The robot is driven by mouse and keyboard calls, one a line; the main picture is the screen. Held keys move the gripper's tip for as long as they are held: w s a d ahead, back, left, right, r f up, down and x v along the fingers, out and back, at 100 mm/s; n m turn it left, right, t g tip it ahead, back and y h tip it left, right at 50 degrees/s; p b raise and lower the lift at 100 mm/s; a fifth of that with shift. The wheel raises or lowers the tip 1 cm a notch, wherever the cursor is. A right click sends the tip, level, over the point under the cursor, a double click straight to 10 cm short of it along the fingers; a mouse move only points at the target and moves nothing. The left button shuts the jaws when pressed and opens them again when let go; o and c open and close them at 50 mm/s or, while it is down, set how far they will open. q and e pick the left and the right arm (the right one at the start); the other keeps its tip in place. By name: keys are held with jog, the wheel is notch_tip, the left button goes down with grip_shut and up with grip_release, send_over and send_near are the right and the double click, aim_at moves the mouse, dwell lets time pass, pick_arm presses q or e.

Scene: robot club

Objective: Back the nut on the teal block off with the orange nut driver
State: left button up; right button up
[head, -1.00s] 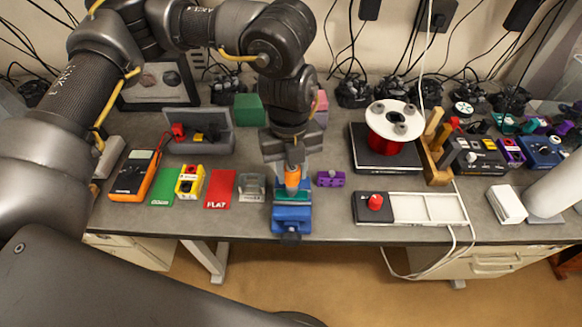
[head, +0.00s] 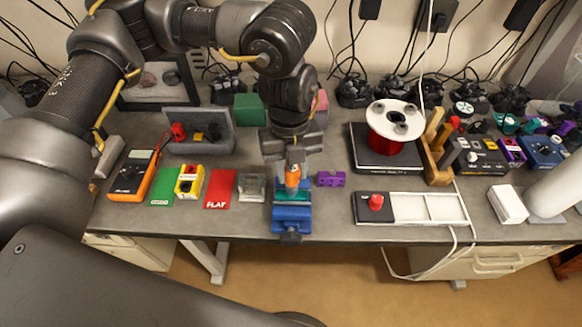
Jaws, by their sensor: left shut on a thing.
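My left gripper (head: 292,164) points straight down and is shut on the orange nut driver (head: 292,177). The driver stands upright over the teal block (head: 281,196), which sits in a blue vise (head: 291,216) near the front edge of the bench. The driver's lower end and the nut are hidden, so I cannot tell whether the driver is seated on the nut. My right gripper is not in view.
A clear-grey block (head: 251,187) stands left of the vise and a purple block (head: 331,179) right of it. A red FLAT mat (head: 219,190), a yellow block (head: 189,182) and a multimeter (head: 134,176) lie further left. A white tray (head: 428,208) lies right.

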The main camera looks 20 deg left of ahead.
pick_arm(q)
jog(key=shift+f+b, duration=0.5)
jog(key=shift+f, duration=0.05)
dwell(1.4)
jog(key=o, duration=1)
jog(key=shift+c, duration=0.2)
jog(key=shift+c, duration=0.3)
jog(key=c, duration=0.9)
jog(key=n+p, duration=0.1)
jog(key=n, duration=0.3)
jog(key=shift+r, duration=0.15)
jog(key=shift+c, duration=0.3)
jog(key=n, duration=0.3)
jog(key=shift+n+t+h+p, duration=0.3)
jog(key=shift+p, duration=0.1)
jog(key=n+p, duration=0.1)
jog(key=n, duration=0.4)
jog(key=shift+t+p, duration=0.35)
jog(key=shift+t, duration=0.05)
